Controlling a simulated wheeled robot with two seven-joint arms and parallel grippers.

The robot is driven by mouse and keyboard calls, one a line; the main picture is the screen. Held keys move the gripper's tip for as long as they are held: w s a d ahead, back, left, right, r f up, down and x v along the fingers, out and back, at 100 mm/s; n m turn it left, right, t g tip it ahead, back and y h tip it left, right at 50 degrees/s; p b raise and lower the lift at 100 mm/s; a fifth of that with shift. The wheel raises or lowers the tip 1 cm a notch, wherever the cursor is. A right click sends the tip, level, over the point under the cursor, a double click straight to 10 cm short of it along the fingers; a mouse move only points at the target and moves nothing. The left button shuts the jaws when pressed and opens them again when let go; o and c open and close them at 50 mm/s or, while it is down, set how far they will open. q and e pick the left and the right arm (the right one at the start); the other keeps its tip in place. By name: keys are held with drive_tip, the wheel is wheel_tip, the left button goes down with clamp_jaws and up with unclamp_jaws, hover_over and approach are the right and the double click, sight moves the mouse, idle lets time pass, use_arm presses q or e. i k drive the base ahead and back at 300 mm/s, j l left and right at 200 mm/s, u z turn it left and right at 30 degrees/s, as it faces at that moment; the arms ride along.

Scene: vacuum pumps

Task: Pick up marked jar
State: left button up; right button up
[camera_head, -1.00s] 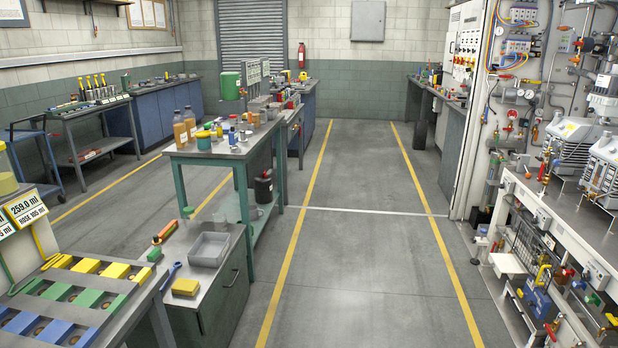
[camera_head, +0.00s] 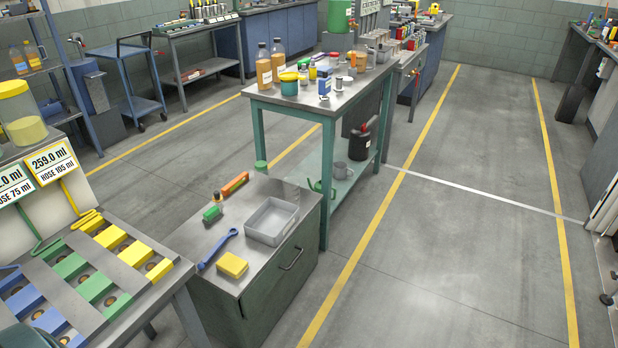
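Neither of my grippers is in view. Several jars and bottles stand on the green-legged table (camera_head: 345,95) in the middle. They include a teal jar with a yellow lid (camera_head: 289,85), an amber bottle (camera_head: 263,66), a second amber bottle (camera_head: 278,58) and a small white jar with a blue band (camera_head: 324,82). A large clear jar with a yellow lid (camera_head: 22,115) stands at the left edge, partly cut off. I cannot tell which jar is the marked one.
A low cabinet (camera_head: 240,285) in front bears a grey tray (camera_head: 272,222), a blue wrench (camera_head: 217,249) and a yellow sponge (camera_head: 232,265). A bench with coloured blocks (camera_head: 95,285) is at the lower left. The floor (camera_head: 440,260) to the right is clear.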

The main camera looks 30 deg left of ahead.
sight(291, 184)
drive_tip(key=i+u, duration=0.2)
drive_tip(key=i, duration=0.25)
drive_tip(key=i+l+u, duration=0.15)
drive_tip(key=i, duration=0.35)
drive_tip(key=i+l+u, duration=0.2)
drive_tip(key=i, duration=0.25)
drive_tip(key=i+l+u, duration=0.25)
drive_tip(key=i+u, duration=0.25)
drive_tip(key=i+l+u, duration=0.3)
drive_tip(key=l+u, duration=0.2)
drive_tip(key=i+l+u, duration=0.25)
drive_tip(key=l+u, duration=0.25)
drive_tip(key=i+l+u, duration=0.15)
drive_tip(key=l, duration=0.15)
drive_tip(key=l+u, duration=0.15)
drive_tip(key=l, duration=0.2)
drive_tip(key=i, duration=0.05)
